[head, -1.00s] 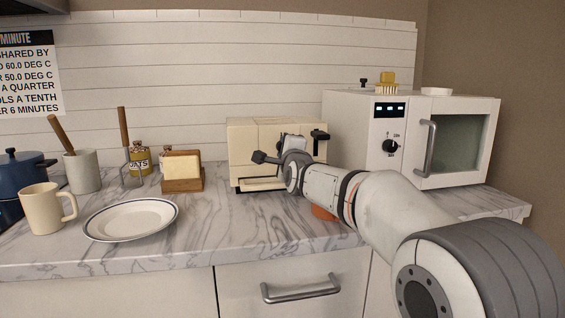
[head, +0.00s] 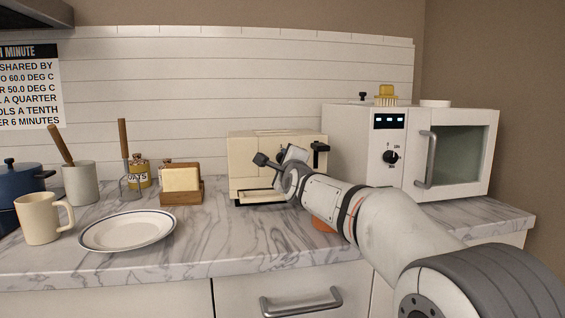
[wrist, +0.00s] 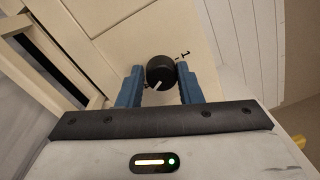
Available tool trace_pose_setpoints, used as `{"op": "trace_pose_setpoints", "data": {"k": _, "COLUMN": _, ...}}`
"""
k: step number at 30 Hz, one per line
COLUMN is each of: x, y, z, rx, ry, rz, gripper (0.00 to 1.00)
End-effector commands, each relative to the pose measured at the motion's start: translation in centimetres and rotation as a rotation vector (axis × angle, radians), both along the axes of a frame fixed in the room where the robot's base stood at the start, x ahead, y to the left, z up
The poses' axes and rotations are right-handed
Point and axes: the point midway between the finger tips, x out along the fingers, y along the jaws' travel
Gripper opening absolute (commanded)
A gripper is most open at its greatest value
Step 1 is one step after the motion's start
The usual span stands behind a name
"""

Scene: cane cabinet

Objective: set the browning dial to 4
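The cream toaster (head: 250,148) stands on the marble counter against the white wall, partly hidden by my arm. In the wrist view its browning dial (wrist: 160,69) is a round black knob with a white pointer line towards the picture's lower left. A printed mark that looks like a 1 shows to the dial's right. My gripper (wrist: 160,78) has its two blue fingers apart, one on each side of the dial. A small gap shows at the left finger; the right finger is very close, and contact is unclear. In the head view my gripper (head: 275,162) is at the toaster's front.
A white microwave (head: 362,130) stands to the right of the toaster. To the left are a butter dish (head: 181,180), a jar (head: 139,175), a utensil crock (head: 79,184), a mug (head: 37,220) and a plate (head: 128,230). An orange object (head: 322,225) shows beneath my arm.

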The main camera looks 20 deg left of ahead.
Motion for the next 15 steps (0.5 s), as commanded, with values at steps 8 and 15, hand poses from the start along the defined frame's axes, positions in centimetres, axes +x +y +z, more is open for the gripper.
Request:
{"op": "trace_pose_setpoints", "data": {"k": 8, "x": 0.0, "y": 0.02, "z": -0.01, "rx": -0.001, "ry": -0.001, "rz": 0.0, "gripper": 0.52}}
{"op": "trace_pose_setpoints", "data": {"k": 15, "x": -0.18, "y": -0.11, "z": 0.04, "rx": -0.001, "ry": -0.002, "rz": 0.0, "gripper": 0.52}}
